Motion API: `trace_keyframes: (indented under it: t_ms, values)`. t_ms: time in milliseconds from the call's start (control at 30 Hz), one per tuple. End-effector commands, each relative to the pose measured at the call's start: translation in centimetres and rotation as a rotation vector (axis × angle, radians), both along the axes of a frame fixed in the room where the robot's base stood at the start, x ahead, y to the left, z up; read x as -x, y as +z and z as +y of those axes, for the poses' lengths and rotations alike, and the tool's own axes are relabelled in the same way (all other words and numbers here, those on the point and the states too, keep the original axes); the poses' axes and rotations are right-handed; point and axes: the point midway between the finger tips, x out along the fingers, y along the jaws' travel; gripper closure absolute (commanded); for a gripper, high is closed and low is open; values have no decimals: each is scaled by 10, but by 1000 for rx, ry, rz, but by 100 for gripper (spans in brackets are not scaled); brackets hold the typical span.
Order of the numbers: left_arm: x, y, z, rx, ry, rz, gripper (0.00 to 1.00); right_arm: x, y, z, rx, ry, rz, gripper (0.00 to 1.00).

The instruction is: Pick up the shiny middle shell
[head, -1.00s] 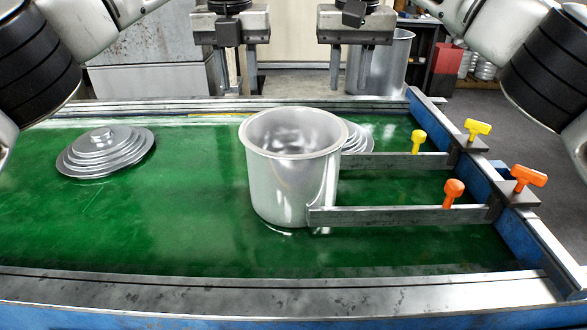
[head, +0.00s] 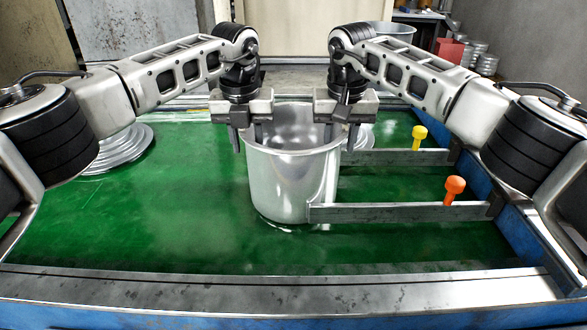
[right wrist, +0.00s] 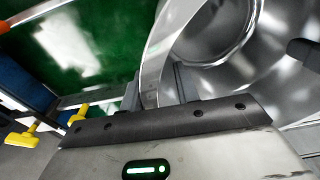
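The shiny middle shell (head: 292,185) is an open-topped metal pot standing upright on the green belt, in the middle of the head view. My left gripper (head: 251,138) is at its left rim, fingers apart, one outside the wall and one over the inside. My right gripper (head: 340,138) is at the right rim in the same way, open, with the wall between its fingers. The right wrist view shows the shell's wall and shiny inside (right wrist: 215,35) close up. I cannot tell whether any finger touches the wall.
Two metal guide bars (head: 400,213) reach in from the right towards the shell, with yellow (head: 419,132) and orange (head: 454,186) knobs. Stacked lids (head: 125,150) lie on the left, partly behind my left arm. More lids show behind the shell. The belt (head: 150,225) at front left is clear.

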Motion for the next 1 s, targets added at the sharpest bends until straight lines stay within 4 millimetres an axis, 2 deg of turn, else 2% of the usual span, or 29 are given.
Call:
trace_keyframes:
  t_ms: [133,433,467,567,1000]
  values:
    - [-1,-9,0,-1,0,0,69,-1,-9,0,1,1,1,69]
    - [-1,-11,0,-1,0,0,69,-1,-11,0,1,1,0,69]
    - [-1,-11,0,-1,0,0,72,-1,-11,0,1,1,0,72]
    - [-1,-11,0,0,-1,-1,99,-1,-11,0,0,1,0,99]
    - [0,-6,-6,4,-12,-4,100,0,-6,5,-4,12,-4,100]
